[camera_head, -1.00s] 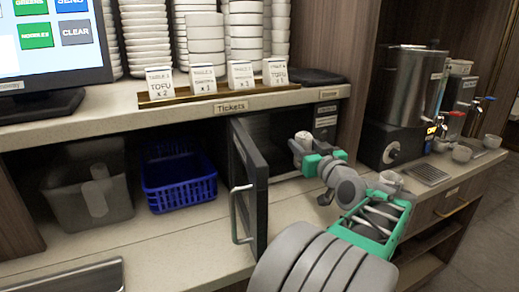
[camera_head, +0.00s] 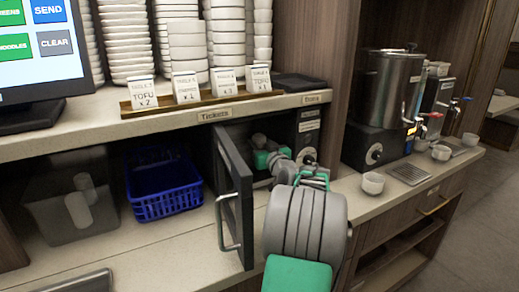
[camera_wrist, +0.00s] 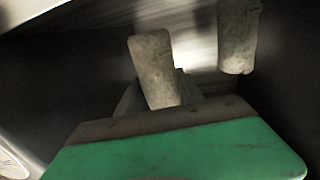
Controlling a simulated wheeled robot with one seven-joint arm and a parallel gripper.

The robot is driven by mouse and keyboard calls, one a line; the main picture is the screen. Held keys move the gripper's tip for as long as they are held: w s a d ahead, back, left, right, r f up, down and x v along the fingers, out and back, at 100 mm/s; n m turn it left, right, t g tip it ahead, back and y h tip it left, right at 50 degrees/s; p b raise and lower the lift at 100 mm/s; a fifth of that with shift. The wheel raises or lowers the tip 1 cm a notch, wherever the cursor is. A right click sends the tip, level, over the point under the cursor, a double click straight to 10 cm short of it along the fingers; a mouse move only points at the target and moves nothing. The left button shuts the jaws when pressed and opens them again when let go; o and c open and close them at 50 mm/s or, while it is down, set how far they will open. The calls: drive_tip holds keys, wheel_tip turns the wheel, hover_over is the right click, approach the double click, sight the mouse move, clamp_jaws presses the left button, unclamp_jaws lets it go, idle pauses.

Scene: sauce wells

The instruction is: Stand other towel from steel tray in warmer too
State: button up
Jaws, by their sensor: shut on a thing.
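The warmer is the dark box under the shelf, with its door (camera_head: 236,196) swung open toward me. My gripper (camera_wrist: 163,104) reaches into it and is shut on a pale, speckled rolled towel (camera_wrist: 154,68). The held towel stands nearly upright, slightly tilted, in the wrist view. Another similar towel (camera_wrist: 238,38) stands upright farther in, to the right and apart from it. In the head view my arm and the door hide both towels. Whether the held towel touches the warmer floor cannot be told. A steel tray edge (camera_head: 82,284) shows at the lower left.
The open door with its handle (camera_head: 229,222) is close left of my arm. A blue basket (camera_head: 165,203) and a grey bin (camera_head: 72,215) stand farther left. A cup (camera_head: 372,183) and urn (camera_head: 391,88) are at right. Ticket holders line the shelf above.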

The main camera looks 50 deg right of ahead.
drive_tip(key=shift+w+d+f, duration=0.1)
drive_tip(key=shift+w+f, duration=0.15)
drive_tip(key=shift+f, duration=0.8)
drive_tip(key=o, duration=1.4)
drive_tip(key=shift+s, duration=0.1)
drive_tip(key=shift+r, duration=0.2)
drive_tip(key=b+v, duration=0.1)
drive_tip(key=v, duration=1.1)
